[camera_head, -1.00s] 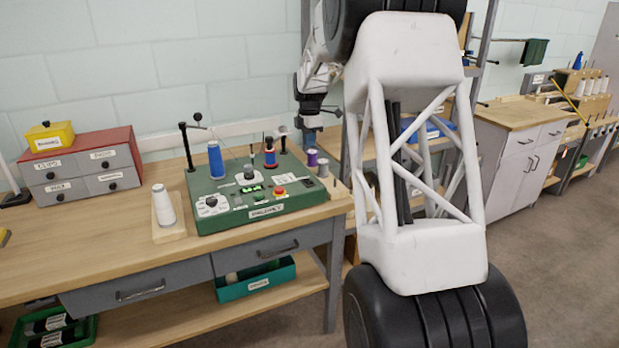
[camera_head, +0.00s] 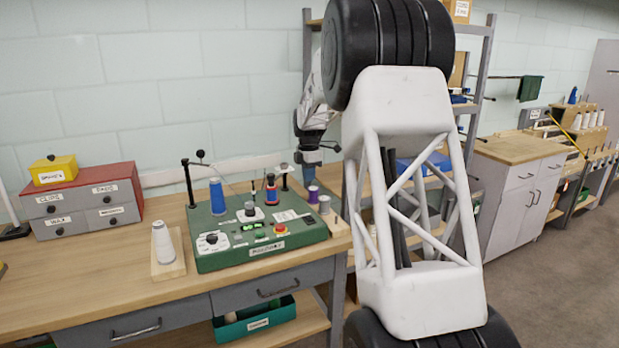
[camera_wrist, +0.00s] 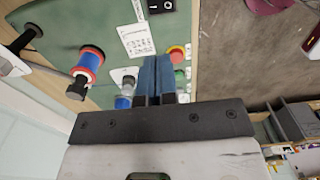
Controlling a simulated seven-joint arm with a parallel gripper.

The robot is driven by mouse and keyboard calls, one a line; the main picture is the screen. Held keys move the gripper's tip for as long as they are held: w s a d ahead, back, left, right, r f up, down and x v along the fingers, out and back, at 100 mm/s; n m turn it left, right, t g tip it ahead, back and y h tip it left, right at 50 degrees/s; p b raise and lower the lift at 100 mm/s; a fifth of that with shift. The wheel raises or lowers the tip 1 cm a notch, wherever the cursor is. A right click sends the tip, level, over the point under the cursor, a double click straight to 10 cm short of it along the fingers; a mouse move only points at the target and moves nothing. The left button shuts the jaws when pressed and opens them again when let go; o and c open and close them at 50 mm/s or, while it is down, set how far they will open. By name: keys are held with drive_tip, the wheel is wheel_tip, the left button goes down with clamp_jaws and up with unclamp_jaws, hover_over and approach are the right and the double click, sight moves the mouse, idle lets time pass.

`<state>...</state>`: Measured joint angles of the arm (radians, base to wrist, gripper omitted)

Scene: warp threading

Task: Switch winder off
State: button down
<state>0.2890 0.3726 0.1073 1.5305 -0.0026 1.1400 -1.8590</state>
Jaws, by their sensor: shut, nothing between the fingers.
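The winder (camera_head: 212,260) is a green box on the wooden bench in the head view. A black rocker switch (camera_wrist: 160,5) on the panel shows at the top of the wrist view. The red button also shows there (camera_wrist: 177,53), just right of my fingertips. My gripper (camera_wrist: 157,60) is shut and empty, with blue-grey fingers side by side. In the head view my gripper (camera_head: 311,176) hangs above the winder's back right corner, apart from the panel.
A blue thread cone (camera_head: 217,197) and a red-and-blue spool (camera_head: 271,189) stand on the winder. Purple and grey spools stand at its right end. A white cone (camera_head: 162,243) sits on a wooden block at left. Grey drawers (camera_head: 85,205) stand further left.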

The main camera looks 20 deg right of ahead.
drive_tip(key=shift+r, duration=0.1)
idle(0.3)
wheel_tip(320, 180, up, 14)
drive_tip(key=w, duration=0.2)
idle(0.5)
drive_tip(key=shift+s+a, duration=0.1)
idle(0.4)
drive_tip(key=s+a+r+m, duration=0.1)
drive_tip(key=s+a+m, duration=0.2)
drive_tip(key=s+a, duration=0.45)
drive_tip(key=s+a+m+t, duration=0.1)
drive_tip(key=s+a+m, duration=0.25)
drive_tip(key=s, duration=0.75)
drive_tip(key=s+a+r+m, duration=0.1)
drive_tip(key=s+a+m, duration=0.2)
drive_tip(key=s+a, duration=0.5)
drive_tip(key=s+a+f+m, duration=0.2)
drive_tip(key=s+f+m, duration=0.1)
drive_tip(key=s, duration=0.8)
drive_tip(key=s+a+f+m+t, duration=0.1)
drive_tip(key=s+a+f+m, duration=0.1)
drive_tip(key=s+f, duration=0.4)
drive_tip(key=s+a+f+m, duration=0.2)
drive_tip(key=s+f, duration=0.3)
drive_tip(key=s, duration=1)
drive_tip(key=shift+s+a+m+t, duration=0.15)
drive_tip(key=shift+s+m+t, duration=0.2)
drive_tip(key=shift+m, duration=0.5)
